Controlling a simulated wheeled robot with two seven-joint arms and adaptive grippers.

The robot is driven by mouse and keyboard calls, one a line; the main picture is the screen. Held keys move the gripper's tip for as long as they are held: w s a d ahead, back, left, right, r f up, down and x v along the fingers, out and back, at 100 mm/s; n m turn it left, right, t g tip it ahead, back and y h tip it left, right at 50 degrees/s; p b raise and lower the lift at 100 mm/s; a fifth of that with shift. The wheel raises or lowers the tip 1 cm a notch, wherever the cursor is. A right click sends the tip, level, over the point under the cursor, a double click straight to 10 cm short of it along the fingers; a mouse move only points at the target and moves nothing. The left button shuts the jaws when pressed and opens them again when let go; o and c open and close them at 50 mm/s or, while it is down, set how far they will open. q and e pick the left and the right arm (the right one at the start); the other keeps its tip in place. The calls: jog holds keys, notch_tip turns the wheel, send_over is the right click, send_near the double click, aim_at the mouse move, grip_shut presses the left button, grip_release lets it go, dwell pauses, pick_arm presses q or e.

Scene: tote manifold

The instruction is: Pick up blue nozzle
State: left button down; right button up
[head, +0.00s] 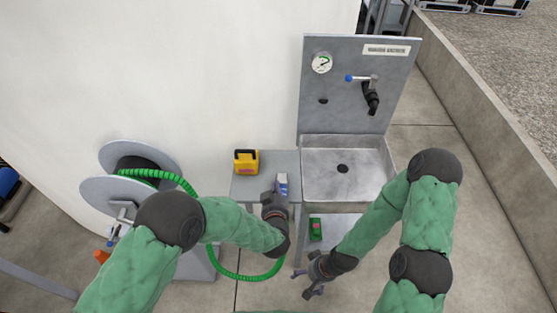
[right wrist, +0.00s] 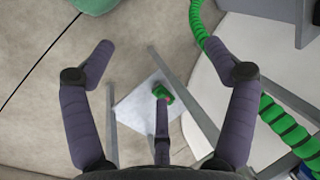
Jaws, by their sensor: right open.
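A small blue and white piece (head: 282,184) shows at the tip of my left gripper (head: 276,195), over the side table. It may be the blue nozzle, but it is too small to be sure. I cannot tell if the left jaws are closed on it. My right gripper (head: 315,279) is low, in front of the sink stand.
A yellow box (head: 246,162) sits on the side table (head: 243,188) left of my left gripper. The steel sink (head: 366,155) has a back panel (head: 335,105) with a gauge and a blue-handled tap (head: 362,78). A green hose (head: 233,275) loops from the reel (head: 105,205).

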jog(key=w+d+r+n+g+h, duration=0.1)
jog(key=w+d+r+n, duration=0.1)
jog(key=w+r+n, duration=0.4)
jog(key=w+d+r+n+h, duration=0.1)
jog(key=w+d+r+n, duration=0.1)
jog(key=w+n, duration=0.7)
jog(key=w+d+r+n+g+h, duration=0.1)
jog(key=w+r+n, duration=0.35)
jog(key=n, duration=0.55)
notch_tip(320, 180, up, 11)
jog(key=n+t+h, duration=0.1)
jog(key=n+t, duration=0.1)
jog(key=n, duration=1)
send_over(280, 180)
jog(key=shift+a, duration=0.15)
jog(key=shift+f, duration=0.1)
notch_tip(280, 180, down, 12)
